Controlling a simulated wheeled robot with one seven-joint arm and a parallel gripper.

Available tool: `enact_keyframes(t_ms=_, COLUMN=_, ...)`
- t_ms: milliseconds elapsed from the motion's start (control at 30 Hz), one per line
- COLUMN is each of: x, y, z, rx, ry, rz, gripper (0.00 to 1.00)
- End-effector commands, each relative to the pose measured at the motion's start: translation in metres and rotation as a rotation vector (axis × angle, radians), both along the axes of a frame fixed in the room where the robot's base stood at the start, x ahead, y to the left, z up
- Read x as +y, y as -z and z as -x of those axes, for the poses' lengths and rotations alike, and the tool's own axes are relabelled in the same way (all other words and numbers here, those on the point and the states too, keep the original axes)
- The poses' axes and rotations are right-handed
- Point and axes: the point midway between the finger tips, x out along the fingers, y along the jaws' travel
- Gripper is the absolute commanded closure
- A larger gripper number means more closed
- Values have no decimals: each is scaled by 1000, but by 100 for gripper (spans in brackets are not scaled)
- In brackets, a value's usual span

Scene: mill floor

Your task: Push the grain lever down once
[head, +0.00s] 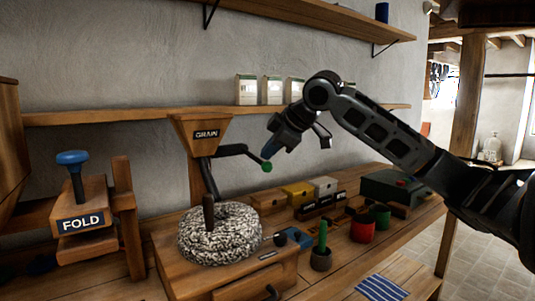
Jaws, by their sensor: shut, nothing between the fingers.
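The wooden hopper marked GRAIN (207,134) stands behind the round millstone (220,234). The grain lever (236,151) is a black arm that reaches right from the hopper's lower part, bends downward and ends in a green ball knob (267,167). My gripper (268,152) is shut and empty, pointing down and left. In the picture its tip is just above the green knob. I cannot tell whether it touches the knob.
A FOLD block with a blue knob (72,158) stands at the left. Below my arm the bench holds small boxes (298,193), a red pot (362,229), a green-topped pot (320,257) and a blue striped cloth (382,288). A wall shelf (110,115) runs behind the hopper.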

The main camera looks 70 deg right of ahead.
Motion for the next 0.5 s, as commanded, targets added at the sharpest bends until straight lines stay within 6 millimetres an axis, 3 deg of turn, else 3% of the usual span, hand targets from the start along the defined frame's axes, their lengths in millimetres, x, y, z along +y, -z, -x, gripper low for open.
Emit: enact_keyframes(t_ms=500, x=0, y=7, z=0, rx=1, ry=1, rz=-1, gripper=100)
